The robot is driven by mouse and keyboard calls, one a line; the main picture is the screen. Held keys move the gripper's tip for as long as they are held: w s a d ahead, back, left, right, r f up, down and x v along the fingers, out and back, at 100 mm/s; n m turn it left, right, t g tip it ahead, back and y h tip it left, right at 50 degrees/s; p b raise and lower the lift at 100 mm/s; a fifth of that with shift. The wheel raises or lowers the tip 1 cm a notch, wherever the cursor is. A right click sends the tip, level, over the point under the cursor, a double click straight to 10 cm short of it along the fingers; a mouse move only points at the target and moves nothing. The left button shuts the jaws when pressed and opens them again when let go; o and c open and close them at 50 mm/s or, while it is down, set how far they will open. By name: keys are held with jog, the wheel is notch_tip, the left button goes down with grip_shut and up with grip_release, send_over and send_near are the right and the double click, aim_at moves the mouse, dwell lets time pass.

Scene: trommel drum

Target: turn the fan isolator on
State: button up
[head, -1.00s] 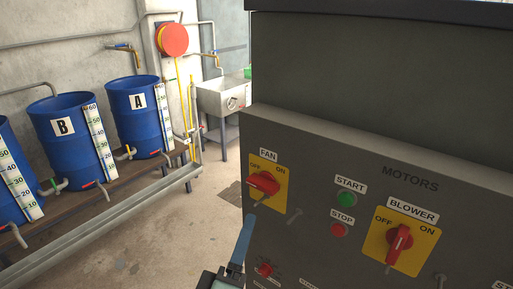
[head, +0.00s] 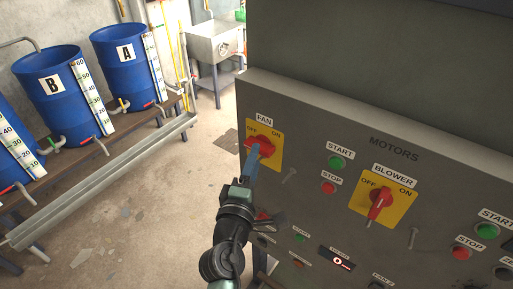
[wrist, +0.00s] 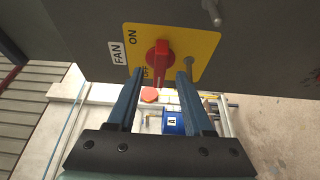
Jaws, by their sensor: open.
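The fan isolator is a red rotary knob (head: 264,145) on a yellow plate (head: 277,154) marked OFF at the left and ON at the right, under a FAN label. In the wrist view, the knob's red handle (wrist: 159,58) points down the picture, toward the OFF mark. My gripper (head: 251,155) is at the plate's left side in the head view and partly covers the plate and knob. In the wrist view, my gripper (wrist: 160,76) is open, with one blue finger on each side of the handle's lower end. I cannot tell whether either finger touches it.
Green start (head: 337,162) and red stop (head: 328,188) buttons sit right of the fan plate. The blower isolator (head: 380,203) is farther right. A bare metal peg (head: 290,175) sticks out below the fan plate. Blue drums (head: 128,66) stand on a bench at the left, with open floor between.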

jog(key=shift+x, duration=1.4)
grip_shut()
